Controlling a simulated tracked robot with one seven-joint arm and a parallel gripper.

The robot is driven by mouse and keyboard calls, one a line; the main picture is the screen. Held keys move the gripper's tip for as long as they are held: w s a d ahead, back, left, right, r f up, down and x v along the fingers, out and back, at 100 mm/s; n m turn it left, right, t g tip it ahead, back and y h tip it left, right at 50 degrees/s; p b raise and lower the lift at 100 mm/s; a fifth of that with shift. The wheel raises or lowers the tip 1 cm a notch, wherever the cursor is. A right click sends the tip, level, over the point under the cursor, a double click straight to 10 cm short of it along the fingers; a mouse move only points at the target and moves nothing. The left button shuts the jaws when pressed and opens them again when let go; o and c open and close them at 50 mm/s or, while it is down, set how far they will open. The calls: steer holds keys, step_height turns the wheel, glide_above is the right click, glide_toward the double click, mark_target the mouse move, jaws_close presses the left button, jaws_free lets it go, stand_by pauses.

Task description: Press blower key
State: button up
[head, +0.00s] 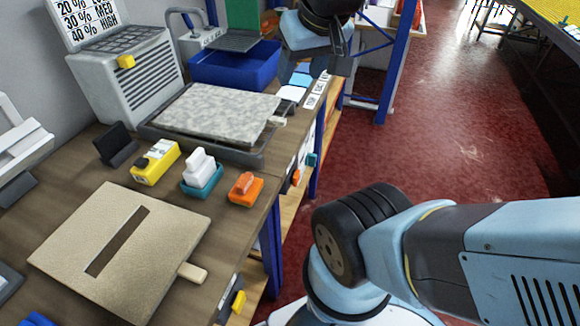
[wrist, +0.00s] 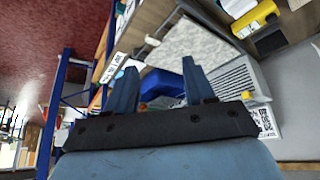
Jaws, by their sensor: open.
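A grey louvred box (head: 130,75) stands at the back left of the bench, with a yellow key (head: 126,62) on its upper front edge. I take this for the blower and its key; no label confirms it. The box also shows at the right in the wrist view (wrist: 236,78), with a yellow part (wrist: 247,96) low on it, just beyond my gripper. My gripper (wrist: 158,80) is open and empty, its two blue fingers apart. In the head view it hangs over the bench's right edge, well to the right of the key and touching nothing visible.
A blue bin (head: 235,72) lies between the box and my gripper. A tray with a speckled slab (head: 215,110), a yellow device (head: 156,162), teal and orange blocks and a slotted board (head: 120,250) cover the nearer bench. The red floor (head: 450,110) is open at right.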

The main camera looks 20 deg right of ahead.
jaws_close()
stand_by(1.5)
